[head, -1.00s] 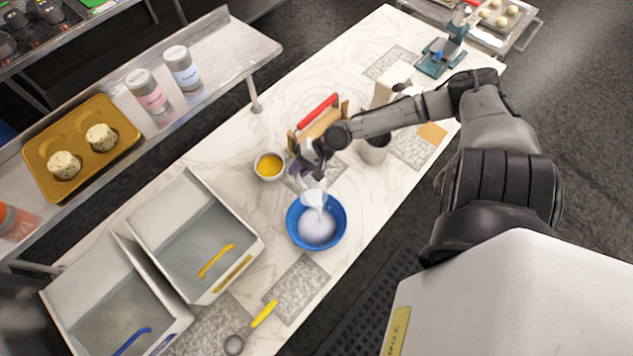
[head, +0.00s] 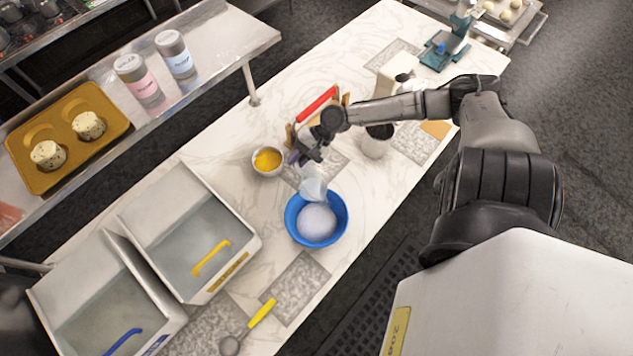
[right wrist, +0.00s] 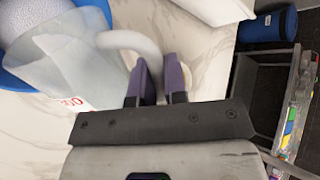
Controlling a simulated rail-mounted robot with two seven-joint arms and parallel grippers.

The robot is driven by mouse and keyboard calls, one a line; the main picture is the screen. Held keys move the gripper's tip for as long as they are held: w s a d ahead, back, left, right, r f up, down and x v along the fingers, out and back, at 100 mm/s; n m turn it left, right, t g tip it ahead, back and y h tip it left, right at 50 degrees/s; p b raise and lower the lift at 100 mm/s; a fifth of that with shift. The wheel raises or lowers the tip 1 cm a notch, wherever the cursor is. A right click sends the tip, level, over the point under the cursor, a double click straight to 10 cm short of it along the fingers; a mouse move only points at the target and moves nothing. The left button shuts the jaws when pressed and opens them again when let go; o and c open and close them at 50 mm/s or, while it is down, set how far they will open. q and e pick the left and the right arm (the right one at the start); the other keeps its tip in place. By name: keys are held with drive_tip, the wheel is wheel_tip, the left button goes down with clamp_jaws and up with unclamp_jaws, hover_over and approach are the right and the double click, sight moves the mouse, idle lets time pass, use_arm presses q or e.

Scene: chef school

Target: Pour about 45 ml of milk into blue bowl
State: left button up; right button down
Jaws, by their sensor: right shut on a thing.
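The blue bowl (head: 292,226) stands on the marble counter with white contents in it (head: 317,222). My right gripper (head: 303,157) is shut on the handle of a translucent measuring jug (head: 313,188), held just above the bowl's far rim. In the right wrist view, the purple fingers (right wrist: 160,82) close around the jug's curved handle, and the jug (right wrist: 78,62) overlaps part of the bowl (right wrist: 98,5). No stream from the jug shows clearly, and I cannot tell how much is left inside it. My left gripper is not in view.
A small bowl with yellow contents (head: 267,160) stands left of the jug. Two bins (head: 190,230) (head: 105,290) and a yellow-handled tool (head: 262,313) lie nearer. A red-topped rack (head: 317,107) and a grey canister (head: 376,142) stand behind. Shakers (head: 138,82) stand on the shelf.

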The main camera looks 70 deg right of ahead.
drive_tip(key=shift+w+d+r+m+y, duration=0.1)
drive_tip(key=shift+w+d+m+y, duration=0.1)
drive_tip(key=shift+m+y, duration=0.15)
drive_tip(key=shift+w, duration=0.1)
drive_tip(key=shift+d+r+y, duration=0.1)
drive_tip(key=shift+d+y, duration=0.05)
drive_tip(key=shift+y, duration=0.1)
drive_tip(key=shift+w+d+m+g+y, duration=0.1)
drive_tip(key=shift+d+m+g+y, duration=0.05)
drive_tip(key=shift+m+g+y, duration=0.15)
drive_tip(key=shift+d, duration=0.1)
